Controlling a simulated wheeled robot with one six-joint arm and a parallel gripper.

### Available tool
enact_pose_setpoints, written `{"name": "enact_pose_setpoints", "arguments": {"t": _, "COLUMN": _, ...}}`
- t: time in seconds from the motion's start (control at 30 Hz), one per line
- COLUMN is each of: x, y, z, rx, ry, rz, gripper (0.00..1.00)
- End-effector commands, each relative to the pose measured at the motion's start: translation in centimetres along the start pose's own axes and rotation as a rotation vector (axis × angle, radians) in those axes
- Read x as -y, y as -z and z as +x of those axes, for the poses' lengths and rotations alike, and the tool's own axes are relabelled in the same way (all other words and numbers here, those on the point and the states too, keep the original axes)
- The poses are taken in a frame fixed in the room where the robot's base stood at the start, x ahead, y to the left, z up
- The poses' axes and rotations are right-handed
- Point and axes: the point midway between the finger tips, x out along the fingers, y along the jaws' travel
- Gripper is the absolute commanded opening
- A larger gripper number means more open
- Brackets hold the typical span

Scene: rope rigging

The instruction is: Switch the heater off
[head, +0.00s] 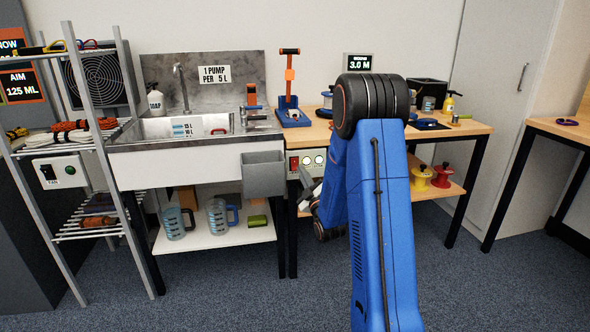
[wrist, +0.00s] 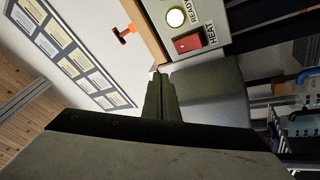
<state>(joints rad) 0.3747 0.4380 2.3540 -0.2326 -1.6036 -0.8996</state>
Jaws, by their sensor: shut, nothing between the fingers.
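The heater's control panel (head: 306,153) is on the front of the workbench, right of the sink, with a red switch (head: 293,164) and round pale lamps. In the wrist view, the red rocker switch (wrist: 187,43) is labelled HEAT. A bright round lamp (wrist: 176,17) marked READY is beside it. My gripper (wrist: 161,76) is shut and empty. Its fingertips appear just below and left of the switch in the wrist view, seemingly apart from it. In the head view, my blue arm hides most of the gripper and part of the bench.
A grey bin (head: 264,175) hangs on the sink front, left of the panel. Under the bench, yellow and red spools (head: 441,176) stand on a shelf. A wire rack (head: 85,235) is at the left. The carpet in front is clear.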

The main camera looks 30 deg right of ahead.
Motion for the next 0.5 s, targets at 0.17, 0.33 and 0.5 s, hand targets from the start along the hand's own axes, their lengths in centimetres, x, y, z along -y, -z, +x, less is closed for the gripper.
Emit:
{"name": "enact_pose_setpoints", "arguments": {"t": 0.17, "x": 0.9, "y": -0.8, "z": 1.1, "rx": 0.0, "ry": 0.001, "rz": 0.0, "gripper": 0.0}}
{"name": "enact_pose_setpoints", "arguments": {"t": 0.33, "x": 1.9, "y": -1.9, "z": 2.5, "rx": 0.0, "ry": 0.001, "rz": 0.0, "gripper": 0.0}}
{"name": "enact_pose_setpoints", "arguments": {"t": 0.5, "x": 2.9, "y": -2.9, "z": 3.9, "rx": 0.0, "ry": 0.001, "rz": 0.001, "gripper": 0.0}}
